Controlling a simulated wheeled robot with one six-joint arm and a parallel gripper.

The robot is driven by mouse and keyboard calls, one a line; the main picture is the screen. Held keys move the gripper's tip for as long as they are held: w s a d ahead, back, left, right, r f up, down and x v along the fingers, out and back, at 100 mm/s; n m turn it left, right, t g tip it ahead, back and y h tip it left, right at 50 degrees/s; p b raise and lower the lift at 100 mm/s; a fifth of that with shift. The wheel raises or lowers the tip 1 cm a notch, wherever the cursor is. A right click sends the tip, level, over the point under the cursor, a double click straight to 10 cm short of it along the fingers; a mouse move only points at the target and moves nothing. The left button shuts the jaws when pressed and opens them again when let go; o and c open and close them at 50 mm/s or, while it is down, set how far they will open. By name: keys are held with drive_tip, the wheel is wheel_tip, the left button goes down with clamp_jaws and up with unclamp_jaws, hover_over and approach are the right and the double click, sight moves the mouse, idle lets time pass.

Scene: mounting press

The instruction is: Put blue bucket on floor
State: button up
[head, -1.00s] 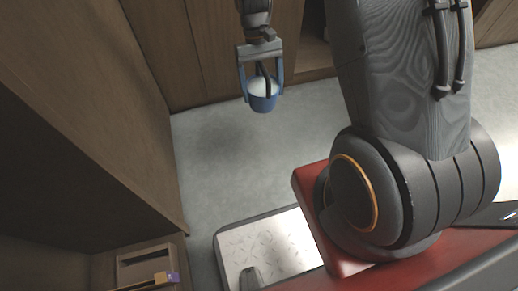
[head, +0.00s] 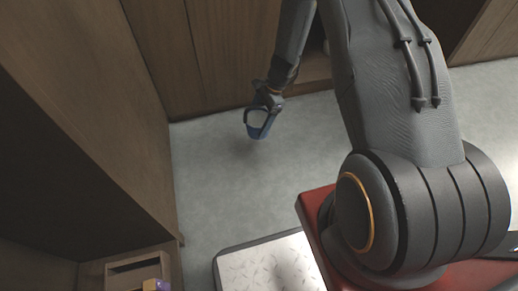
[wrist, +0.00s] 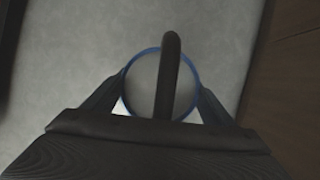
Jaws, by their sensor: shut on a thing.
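The blue bucket (head: 259,132) is low in the upper middle of the head view, over the grey floor. My gripper (head: 258,116) is shut on it from above. In the wrist view the bucket (wrist: 143,84) shows as a round blue rim with a plain grey inside. A dark handle (wrist: 170,75) arches across its opening. The fingers of my gripper (wrist: 162,88) flank the bucket on both sides. I cannot tell whether its base touches the floor.
Bare grey floor (head: 225,170) lies around the bucket. Wooden cabinet fronts (head: 225,50) stand behind it, and a tall wooden panel (head: 80,110) is at the left. A metal tread plate (head: 270,265) and a small wooden box (head: 135,270) are near the front.

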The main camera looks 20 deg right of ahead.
drive_tip(key=shift+w+d+f+m+t, duration=0.15)
drive_tip(key=shift+w+d+f+m, duration=0.05)
drive_tip(key=shift+f+m, duration=0.2)
drive_tip(key=shift+w+d+f+m+t, duration=0.2)
drive_tip(key=shift+f+m, duration=0.1)
drive_tip(key=shift+f, duration=0.15)
wheel_tip(320, 180, down, 10)
drive_tip(key=b, duration=0.5)
drive_tip(key=shift+r, duration=0.15)
drive_tip(key=o, duration=1.5)
drive_tip(key=shift+o, duration=0.2)
